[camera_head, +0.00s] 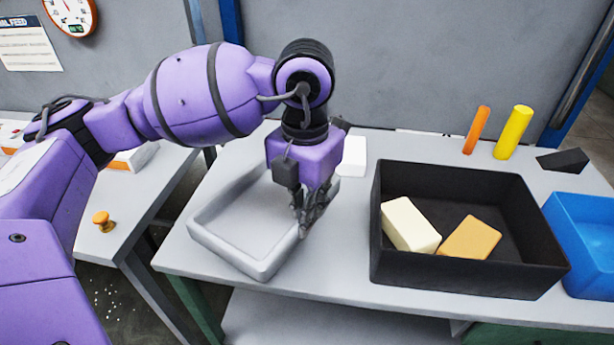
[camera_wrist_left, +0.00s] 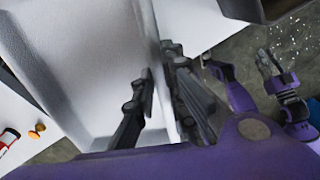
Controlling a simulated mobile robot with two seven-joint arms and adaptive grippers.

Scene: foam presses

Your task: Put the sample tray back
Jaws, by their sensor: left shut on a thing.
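The sample tray (camera_head: 237,230) is a shallow, light grey, empty tray at the left part of the table. My left gripper (camera_head: 303,222) comes down at its right wall, fingers pointing down. In the left wrist view the two fingers (camera_wrist_left: 160,95) stand on either side of the tray's wall (camera_wrist_left: 148,30), shut on it. The tray floor (camera_wrist_left: 95,70) shows to the left of the fingers there. I cannot tell whether the tray rests on the table or is slightly raised. My right gripper does not show in the head view.
A black bin (camera_head: 470,273) with a cream block (camera_head: 409,224) and an orange block (camera_head: 469,238) stands right of the tray. A blue bin (camera_head: 585,240) is at the far right. Orange (camera_head: 477,130) and yellow (camera_head: 513,132) cylinders stand behind. A second table (camera_head: 130,215) is at left, beyond a gap.

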